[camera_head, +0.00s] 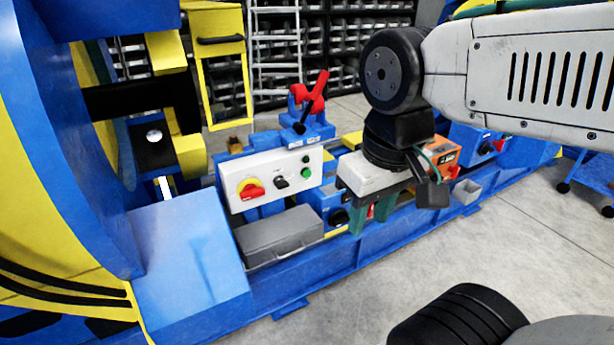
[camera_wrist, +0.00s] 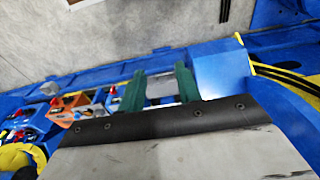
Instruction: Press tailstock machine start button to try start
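A white control panel (camera_head: 270,165) faces forward on a blue stand in the head view. It carries a red-and-yellow knob (camera_head: 250,188), a black selector (camera_head: 281,183) and a green button (camera_head: 306,173). My gripper (camera_head: 369,226) points down to the right of this panel, clear of the button. Its two green fingers stand apart with nothing between them. The wrist view also shows my gripper (camera_wrist: 161,70) open. A second, blue control box (camera_head: 338,214) is partly hidden behind the fingers. I cannot tell from labels which panel is the tailstock's.
A grey case (camera_head: 278,236) lies on the blue base below the white panel. A red-handled clamp (camera_head: 309,100) stands above it. An orange box (camera_head: 441,153) and another blue box with a knob (camera_head: 480,140) stand farther right. The concrete floor (camera_head: 520,225) in front is clear.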

